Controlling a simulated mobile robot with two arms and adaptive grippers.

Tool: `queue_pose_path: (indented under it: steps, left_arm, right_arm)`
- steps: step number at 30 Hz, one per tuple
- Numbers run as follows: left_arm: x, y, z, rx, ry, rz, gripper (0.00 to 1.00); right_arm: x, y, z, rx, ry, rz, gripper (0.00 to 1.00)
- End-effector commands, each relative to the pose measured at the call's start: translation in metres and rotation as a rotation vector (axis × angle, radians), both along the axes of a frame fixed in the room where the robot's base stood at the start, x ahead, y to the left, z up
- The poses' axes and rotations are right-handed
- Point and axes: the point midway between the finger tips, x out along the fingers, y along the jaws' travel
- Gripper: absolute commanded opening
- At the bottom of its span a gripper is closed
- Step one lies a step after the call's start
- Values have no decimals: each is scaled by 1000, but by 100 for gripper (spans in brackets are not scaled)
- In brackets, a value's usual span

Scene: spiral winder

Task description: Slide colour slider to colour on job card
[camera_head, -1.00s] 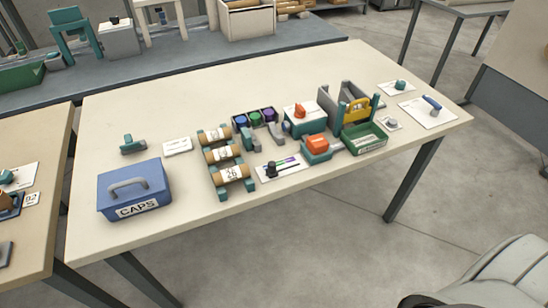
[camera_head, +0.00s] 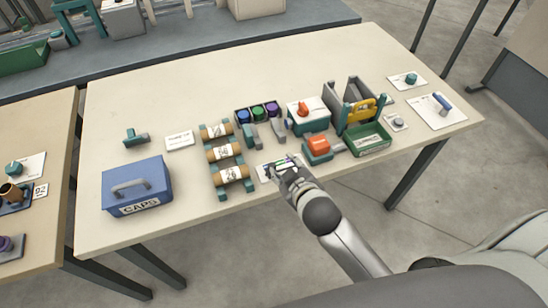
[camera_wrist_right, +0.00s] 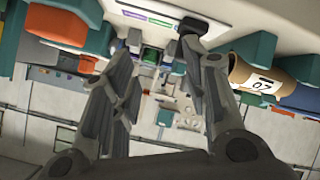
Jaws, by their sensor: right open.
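The colour slider's white plate (camera_head: 266,178) lies near the table's front edge, mostly hidden by my right gripper (camera_head: 284,168) in the head view. In the right wrist view the plate (camera_wrist_right: 185,8) is at the top, with purple and green marks. Its dark slider knob (camera_wrist_right: 193,27) is close to the right-hand fingertip; I cannot tell if they touch. My right gripper (camera_wrist_right: 163,55) is open, with nothing seen held between its fingers. A small white card (camera_head: 180,141) on the table may be the job card; its print is unreadable.
A rack of brown rolls (camera_head: 225,154) stands left of the slider plate. An orange-topped teal block (camera_head: 318,147) stands close on the right. Coloured caps (camera_head: 258,113) are behind. A blue CAPS box (camera_head: 137,186) is at the left. The table's back is clear.

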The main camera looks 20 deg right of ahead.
Motion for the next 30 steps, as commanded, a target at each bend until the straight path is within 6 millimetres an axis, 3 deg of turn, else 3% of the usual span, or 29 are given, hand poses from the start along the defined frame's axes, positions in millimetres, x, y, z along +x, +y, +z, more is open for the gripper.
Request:
queue_pose_path:
  steps: [1,5,9,12,16,20,24,27,30]
  left_arm:
    - [-1,0,0,0,1,0,40]
    - [-2,0,1,1,3,0,40]
    - [-2,0,2,1,4,-1,40]
    - [-3,0,3,1,5,-1,40]
    - [-3,0,4,1,6,-1,40]
    - [-3,1,5,1,6,-1,40]
    - [-3,1,7,1,6,0,40]
    - [-3,1,8,1,6,0,40]
    - [-3,1,9,1,6,0,40]
  right_arm:
    - [17,7,18,-32,-82,38,42]
    - [55,35,77,-126,-327,159,42]
    - [80,86,156,-268,-649,357,42]
    - [79,133,205,-390,-887,537,42]
    - [56,195,244,-565,-1160,803,42]
    - [22,246,247,-759,-1377,1109,42]
    - [-11,275,215,-987,-1522,1485,42]
    - [-24,273,176,-1158,-1547,1779,42]
    - [-24,250,134,-1330,-1488,2091,42]
